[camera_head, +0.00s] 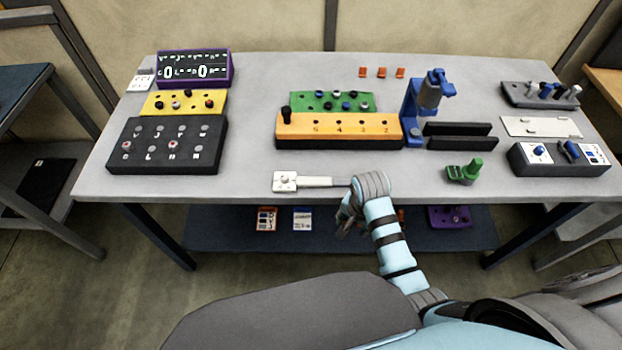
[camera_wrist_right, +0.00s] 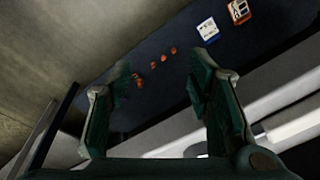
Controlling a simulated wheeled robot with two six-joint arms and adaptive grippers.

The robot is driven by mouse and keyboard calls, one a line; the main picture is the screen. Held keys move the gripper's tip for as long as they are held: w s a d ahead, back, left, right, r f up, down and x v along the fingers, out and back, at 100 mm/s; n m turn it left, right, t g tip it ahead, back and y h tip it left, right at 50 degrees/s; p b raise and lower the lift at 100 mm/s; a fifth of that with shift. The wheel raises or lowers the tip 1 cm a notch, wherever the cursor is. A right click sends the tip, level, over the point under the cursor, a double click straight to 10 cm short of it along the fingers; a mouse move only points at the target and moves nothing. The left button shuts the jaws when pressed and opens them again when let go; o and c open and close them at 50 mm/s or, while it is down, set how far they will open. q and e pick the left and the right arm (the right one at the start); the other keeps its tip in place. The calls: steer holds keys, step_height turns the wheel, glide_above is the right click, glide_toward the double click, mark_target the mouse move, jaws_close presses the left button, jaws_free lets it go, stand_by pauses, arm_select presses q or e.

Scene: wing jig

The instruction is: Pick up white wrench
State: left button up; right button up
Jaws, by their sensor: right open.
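The white wrench (camera_head: 286,181) lies flat near the front edge of the grey table, with its blocky head at the left and its handle running right. The handle's right end is hidden behind my right wrist. My right gripper (camera_head: 346,217) hangs in front of the table edge, below and beside the handle end, apart from the wrench. In the right wrist view my right gripper (camera_wrist_right: 160,80) has its fingers spread, with nothing between them. A pale band at the lower right there cannot be told for sure. My left gripper is not in view.
The grey table (camera_head: 240,185) holds an orange block (camera_head: 340,130), a dark board (camera_head: 165,146), a blue stand (camera_head: 412,112) and a green part (camera_head: 465,172). A dark lower shelf (camera_head: 350,235) carries cards and small orange pieces. The tabletop left of the wrench is clear.

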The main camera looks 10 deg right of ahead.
mark_target(311, 180)
steer(key=w+a+r+m, duration=0.1)
steer(key=w+r+m, duration=0.1)
steer(key=r, duration=0.1)
steer(key=w+a+r+m, duration=0.2)
steer(key=w+r, duration=0.1)
steer(key=r, duration=0.1)
steer(key=w+a+r+m, duration=0.1)
steer(key=w+r+m, duration=0.1)
steer(key=w+r, duration=0.1)
steer(key=shift+a+r+g+y, duration=0.2)
steer(key=shift+r+g+y, duration=0.15)
steer(key=shift+r, duration=0.25)
steer(key=w+a+r+m+g, duration=0.1)
steer(key=w+a+r+m, duration=0.35)
steer(key=r, duration=0.25)
steer(key=f+b, duration=0.1)
steer(key=f, duration=0.3)
steer(key=f+b, duration=0.1)
steer(key=f, duration=0.4)
steer(key=f+b, duration=0.1)
steer(key=f, duration=0.3)
steer(key=shift+w+d+f, duration=0.25)
steer(key=shift+w+d, duration=0.05)
steer(key=shift+d, duration=0.05)
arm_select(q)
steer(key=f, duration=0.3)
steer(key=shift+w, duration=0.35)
arm_select(e)
steer(key=shift+r, duration=0.1)
jaws_close()
